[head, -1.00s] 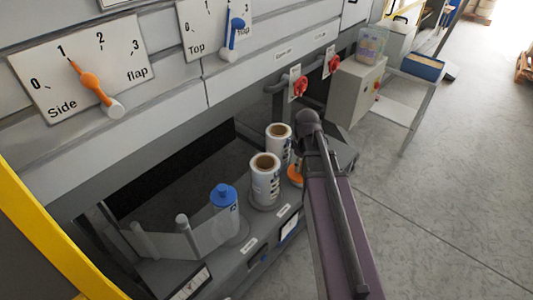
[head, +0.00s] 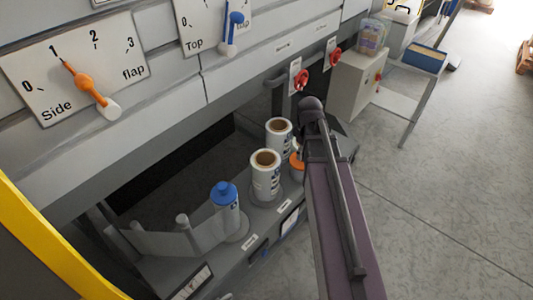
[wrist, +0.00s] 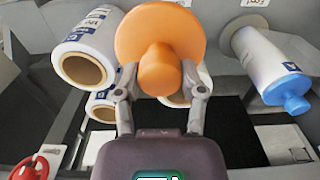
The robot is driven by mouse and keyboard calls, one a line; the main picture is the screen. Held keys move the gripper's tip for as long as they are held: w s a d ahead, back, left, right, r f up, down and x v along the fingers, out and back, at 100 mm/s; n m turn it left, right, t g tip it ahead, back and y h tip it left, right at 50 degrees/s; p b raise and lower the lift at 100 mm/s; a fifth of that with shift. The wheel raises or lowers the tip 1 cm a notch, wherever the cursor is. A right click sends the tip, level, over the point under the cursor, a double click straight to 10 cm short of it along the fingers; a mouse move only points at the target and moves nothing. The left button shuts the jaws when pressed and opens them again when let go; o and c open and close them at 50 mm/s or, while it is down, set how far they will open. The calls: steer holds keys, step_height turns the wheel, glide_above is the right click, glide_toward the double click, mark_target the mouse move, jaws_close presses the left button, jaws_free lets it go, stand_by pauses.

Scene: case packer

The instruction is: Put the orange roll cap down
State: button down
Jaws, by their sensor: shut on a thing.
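The orange roll cap (wrist: 160,38) is a wide disc with a round knob. In the wrist view my gripper (wrist: 160,82) is shut on the knob, one finger on each side. In the head view the orange cap (head: 296,162) shows only in part beside the front white roll (head: 266,179), mostly hidden behind my arm. A second white roll (head: 280,137) stands behind the first. Both rolls show brown cores facing up. The wrist view does not clearly show whether the cap touches the surface beneath it.
Dial panels (head: 75,67) hang above, with red knobs (head: 303,78) to the right. A grey cabinet (head: 357,82) stands beyond my arm. The floor at right is open.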

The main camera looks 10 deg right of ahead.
steer(key=w+a+f+b, duration=0.1)
steer(key=w+a, duration=0.7)
steer(key=a, duration=0.2)
steer(key=shift+a, duration=0.3)
steer(key=shift+f, duration=0.1)
steer(key=shift+w+a+f+b, duration=0.1)
steer(key=shift+a+f+b, duration=0.05)
steer(key=shift+f+b, duration=0.5)
steer(key=shift+w+a+f+b, duration=0.1)
steer(key=shift+a+f+b, duration=0.1)
steer(key=shift+f+b, duration=0.45)
steer(key=shift+w+a+f+b, duration=0.1)
steer(key=shift+a+f+b, duration=0.05)
steer(key=shift+f+b, duration=0.45)
steer(key=shift+c, duration=1)
jaws_free()
steer(key=shift+r, duration=0.15)
